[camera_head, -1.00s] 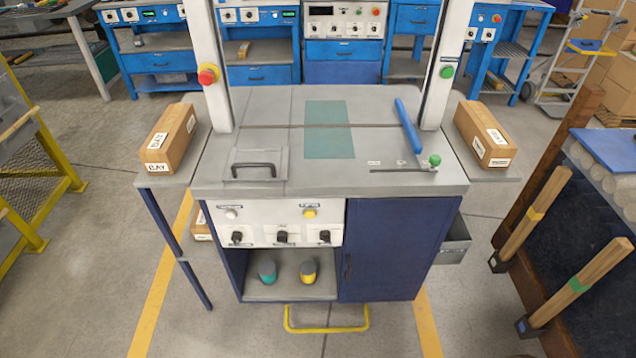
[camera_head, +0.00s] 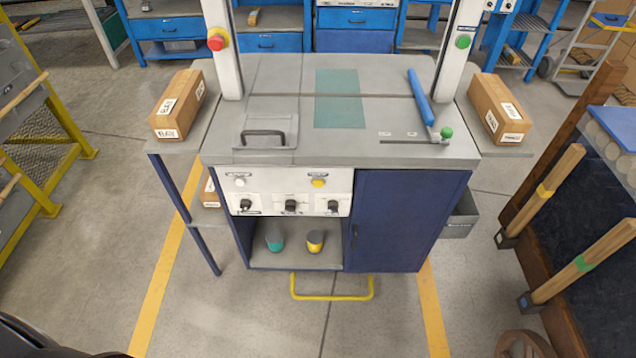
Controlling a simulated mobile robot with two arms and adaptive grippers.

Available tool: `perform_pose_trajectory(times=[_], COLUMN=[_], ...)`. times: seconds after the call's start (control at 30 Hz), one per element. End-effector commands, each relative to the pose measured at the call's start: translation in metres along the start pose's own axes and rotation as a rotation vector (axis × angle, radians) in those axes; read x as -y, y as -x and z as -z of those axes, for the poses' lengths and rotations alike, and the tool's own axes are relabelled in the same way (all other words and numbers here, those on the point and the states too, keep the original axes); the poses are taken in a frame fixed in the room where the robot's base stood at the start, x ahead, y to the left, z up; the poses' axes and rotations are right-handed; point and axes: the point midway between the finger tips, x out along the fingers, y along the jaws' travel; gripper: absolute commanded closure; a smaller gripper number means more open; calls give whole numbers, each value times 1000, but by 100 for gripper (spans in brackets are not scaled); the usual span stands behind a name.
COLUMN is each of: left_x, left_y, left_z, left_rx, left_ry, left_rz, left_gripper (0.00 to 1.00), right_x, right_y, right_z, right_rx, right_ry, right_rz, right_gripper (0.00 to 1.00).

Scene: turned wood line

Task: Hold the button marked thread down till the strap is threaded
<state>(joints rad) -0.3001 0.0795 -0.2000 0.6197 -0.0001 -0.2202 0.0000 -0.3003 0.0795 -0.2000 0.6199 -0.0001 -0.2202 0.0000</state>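The machine, a grey-topped bench (camera_head: 300,152) on a dark blue cabinet, stands ahead. Its white front panel (camera_head: 283,206) carries a white button (camera_head: 239,182) and a yellow button (camera_head: 318,183), with several black knobs below. The labels are too small to read, so I cannot tell which button is marked thread. A red button (camera_head: 217,40) is on the left post and a green button (camera_head: 463,41) on the right post. I cannot make out a strap. Neither of my grippers is in view.
Cardboard boxes sit on the left side shelf (camera_head: 178,104) and right side shelf (camera_head: 499,109). A yellow floor bar (camera_head: 332,298) projects at the machine's foot. The floor in front is mostly clear.

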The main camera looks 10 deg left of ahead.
Motion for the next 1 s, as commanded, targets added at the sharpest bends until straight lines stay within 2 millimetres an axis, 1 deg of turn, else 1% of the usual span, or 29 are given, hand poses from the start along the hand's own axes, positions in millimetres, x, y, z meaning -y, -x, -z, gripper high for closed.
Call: perform_pose_trajectory(times=[0.3,1.0], left_x=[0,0], left_y=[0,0], left_z=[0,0], left_rx=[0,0], left_ry=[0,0], left_rz=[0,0], left_gripper=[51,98], right_x=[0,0], right_y=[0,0], right_z=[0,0], right_rx=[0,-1], right_ry=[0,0], right_rz=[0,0], right_gripper=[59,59])
